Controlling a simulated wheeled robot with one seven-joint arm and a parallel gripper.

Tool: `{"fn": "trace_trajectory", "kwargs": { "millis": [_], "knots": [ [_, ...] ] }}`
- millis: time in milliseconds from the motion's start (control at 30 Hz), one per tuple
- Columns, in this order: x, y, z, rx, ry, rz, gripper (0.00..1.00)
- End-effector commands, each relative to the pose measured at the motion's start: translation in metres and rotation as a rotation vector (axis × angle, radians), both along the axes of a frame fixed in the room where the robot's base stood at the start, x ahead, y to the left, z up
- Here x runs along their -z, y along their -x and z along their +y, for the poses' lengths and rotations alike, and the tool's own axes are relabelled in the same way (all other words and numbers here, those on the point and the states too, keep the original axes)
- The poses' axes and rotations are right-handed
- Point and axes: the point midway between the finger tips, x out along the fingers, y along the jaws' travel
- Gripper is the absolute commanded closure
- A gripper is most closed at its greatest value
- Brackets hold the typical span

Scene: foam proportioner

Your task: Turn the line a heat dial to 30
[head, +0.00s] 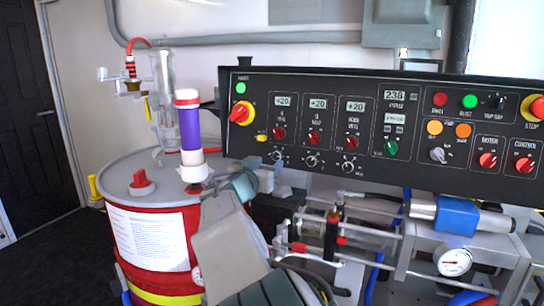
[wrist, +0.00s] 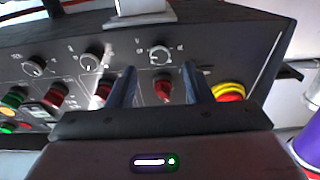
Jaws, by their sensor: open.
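The control panel (head: 330,178) has a left column with a display (head: 283,101) reading +20, a red knob (head: 279,133) and a white-ringed black dial (head: 276,155). I take this as line a; its small lettering is unreadable. The wrist view is upside down. There, the black dial (wrist: 160,55) lies just beyond my fingertips, in line with the gap, and the red knob (wrist: 163,90) shows between the fingers. My gripper (wrist: 158,74) is open and empty. In the head view, my gripper (head: 265,176) is low at the panel's left end. Contact is not visible.
A yellow-red rotary switch (head: 242,112) sits left of the column; it also shows in the wrist view (wrist: 229,92). Similar columns stand to the right. A red drum (head: 160,240) with a purple-white cylinder (head: 189,135) stands left. Pipework (head: 335,235) fills the space below.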

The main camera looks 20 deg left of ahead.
Motion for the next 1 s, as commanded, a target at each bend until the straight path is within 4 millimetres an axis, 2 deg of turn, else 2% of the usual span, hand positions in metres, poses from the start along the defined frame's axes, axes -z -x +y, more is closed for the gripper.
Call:
{"fn": "trace_trajectory", "kwargs": {
  "millis": [100, 233, 400, 633, 667, 800, 833, 1000],
  "knots": [
    [-0.002, -0.022, -0.003, 0.002, 0.002, -0.001, 0.54],
    [-0.001, -0.036, -0.003, 0.001, 0.0, 0.0, 0.54],
    [0.0, -0.044, -0.003, 0.0, 0.001, 0.0, 0.54],
    [0.0, -0.044, -0.003, -0.001, 0.0, 0.001, 0.54],
    [0.0, -0.044, -0.004, -0.001, 0.0, 0.001, 0.57],
    [0.0, -0.044, -0.004, -0.001, 0.0, 0.001, 0.96],
    [0.0, -0.044, -0.004, -0.001, 0.0, 0.001, 0.99],
    [0.001, -0.044, -0.002, -0.002, 0.002, 0.001, 0.99]
  ]
}}
